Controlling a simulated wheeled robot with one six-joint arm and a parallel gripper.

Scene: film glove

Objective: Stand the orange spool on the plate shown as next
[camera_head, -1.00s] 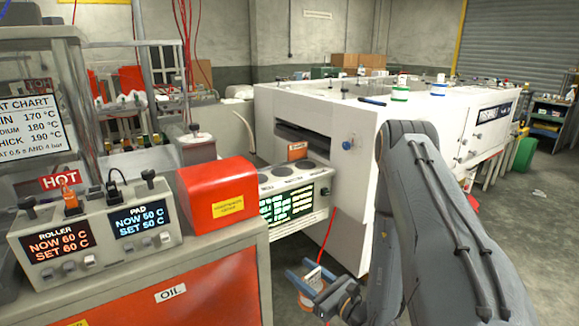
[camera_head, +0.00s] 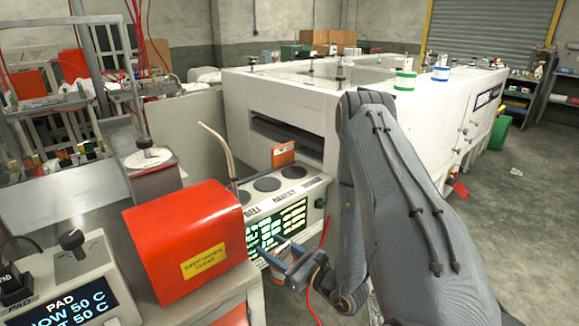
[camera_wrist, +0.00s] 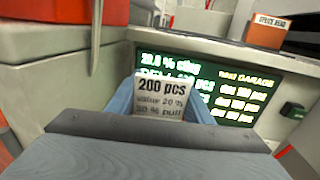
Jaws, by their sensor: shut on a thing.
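My gripper (camera_head: 290,262) is shut on the orange spool (camera_head: 296,285), in front of the console's lit screen and below its top. Only a little orange shows in the head view. In the wrist view the blue fingers (camera_wrist: 165,103) flank a white label (camera_wrist: 162,98) reading "200 pcs"; the spool's body is hidden there. The console (camera_head: 316,200) has three dark round plates on top: left (camera_head: 244,197), middle (camera_head: 267,184) and right (camera_head: 299,172). Its screen (camera_wrist: 235,95) seems to read "next GARAGE" at top right.
A red box (camera_head: 190,240) stands left of the console. An orange card (camera_head: 283,154) stands behind the plates. A large white machine (camera_head: 310,115) rises behind, carrying a green spool (camera_head: 405,80) and a blue one (camera_head: 440,73). Open floor (camera_head: 520,220) lies right.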

